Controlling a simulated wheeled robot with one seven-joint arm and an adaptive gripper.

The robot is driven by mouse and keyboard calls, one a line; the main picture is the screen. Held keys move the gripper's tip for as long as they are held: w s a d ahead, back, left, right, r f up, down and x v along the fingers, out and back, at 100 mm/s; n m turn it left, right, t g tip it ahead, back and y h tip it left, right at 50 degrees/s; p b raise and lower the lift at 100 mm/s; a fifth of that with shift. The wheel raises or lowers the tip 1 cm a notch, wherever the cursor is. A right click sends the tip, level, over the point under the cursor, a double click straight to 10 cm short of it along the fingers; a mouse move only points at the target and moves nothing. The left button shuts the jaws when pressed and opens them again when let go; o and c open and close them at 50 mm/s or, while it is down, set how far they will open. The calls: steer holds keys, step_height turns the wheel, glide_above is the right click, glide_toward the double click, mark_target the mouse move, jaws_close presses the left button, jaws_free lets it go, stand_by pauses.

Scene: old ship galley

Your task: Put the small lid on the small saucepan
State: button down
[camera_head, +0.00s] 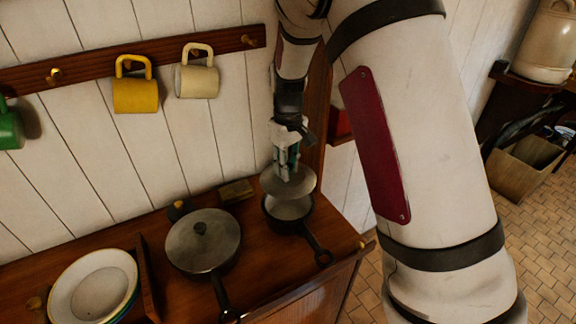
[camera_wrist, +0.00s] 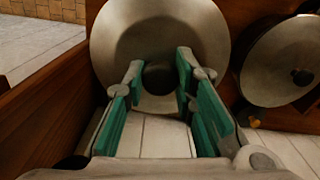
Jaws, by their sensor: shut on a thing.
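My gripper (camera_head: 287,168) points down over the counter and is shut on the small lid (camera_head: 295,185) by its dark knob. In the wrist view, the green-padded fingers (camera_wrist: 160,75) stand on either side of the knob, and the lid's grey metal disc (camera_wrist: 125,40) spreads behind them. The small saucepan (camera_head: 290,211) stands under the lid, with its dark handle toward the front right. Its pale inside shows below the lid's front edge, so the lid is apart from the rim there. The lid covers the back of the pan. The wrist view hides the saucepan.
A larger pan with its lid (camera_head: 203,240) stands just left of the saucepan; that lid also shows in the wrist view (camera_wrist: 280,70). A small wooden block (camera_head: 236,191) lies behind them. Stacked plates (camera_head: 93,288) are at the left. Mugs, including a yellow one (camera_head: 136,95), hang above.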

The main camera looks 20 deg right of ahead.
steer(key=shift+w+f+b, duration=0.1)
steer(key=shift+f+b, duration=0.25)
steer(key=shift+f, duration=1.2)
steer(key=shift+f+b, duration=0.55)
steer(key=shift+f, duration=1.7)
steer(key=shift+f, duration=0.5)
steer(key=c, duration=1.2)
jaws_free()
steer(key=shift+c, duration=0.2)
steer(key=shift+r, duration=0.15)
steer(key=shift+r+p, duration=0.75)
steer(key=shift+r, duration=2.65)
